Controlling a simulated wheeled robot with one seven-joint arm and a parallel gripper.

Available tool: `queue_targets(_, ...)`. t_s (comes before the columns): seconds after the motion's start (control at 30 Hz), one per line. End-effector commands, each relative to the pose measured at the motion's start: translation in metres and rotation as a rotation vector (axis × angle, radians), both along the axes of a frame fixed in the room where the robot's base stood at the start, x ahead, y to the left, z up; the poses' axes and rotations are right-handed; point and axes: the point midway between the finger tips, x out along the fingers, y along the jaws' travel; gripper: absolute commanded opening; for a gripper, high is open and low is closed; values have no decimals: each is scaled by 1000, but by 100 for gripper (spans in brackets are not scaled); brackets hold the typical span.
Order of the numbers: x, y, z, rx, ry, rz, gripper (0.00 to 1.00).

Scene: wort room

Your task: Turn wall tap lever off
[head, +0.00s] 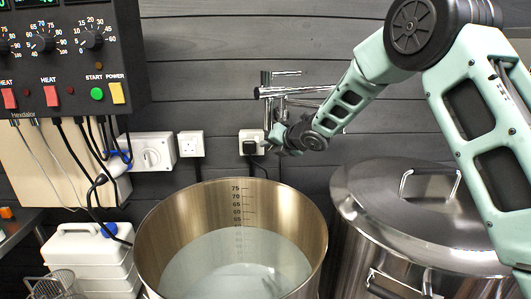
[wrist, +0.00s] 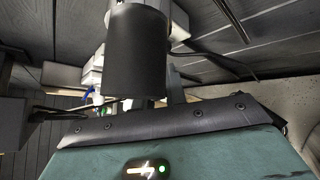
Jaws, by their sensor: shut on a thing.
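The chrome wall tap (head: 285,91) is on the dark plank wall, above and behind the steel pot. It has a horizontal bar with a dark end and thin upright parts. My gripper (head: 273,132) is at the tap's lower left part and looks shut on its lever, though the contact is small and partly hidden by my gripper. In the wrist view a dark cylinder (wrist: 137,55) stands close in front of the camera and hides much of the grip; I cannot tell what it belongs to.
An open steel pot (head: 160,228) with liquid stands below the tap. A lidded steel vessel (head: 375,215) is to its right. Wall sockets (head: 190,144), one with a black plug (head: 249,147), sit beside my gripper. A control box (head: 65,55) with cables hangs at the left.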

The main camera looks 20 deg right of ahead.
Motion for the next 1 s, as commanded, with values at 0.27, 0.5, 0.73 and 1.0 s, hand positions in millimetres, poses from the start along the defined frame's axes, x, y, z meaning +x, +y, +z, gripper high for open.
queue_targets(0.27, -4, -16, -10, -259, 52, 0, 0)
queue_targets(0.5, -6, -30, -13, -450, 91, 0, 0)
queue_targets(0.73, -8, -40, -16, -578, 118, 0, 0)
queue_targets(1.0, -9, -46, -18, -649, 133, 0, 0)
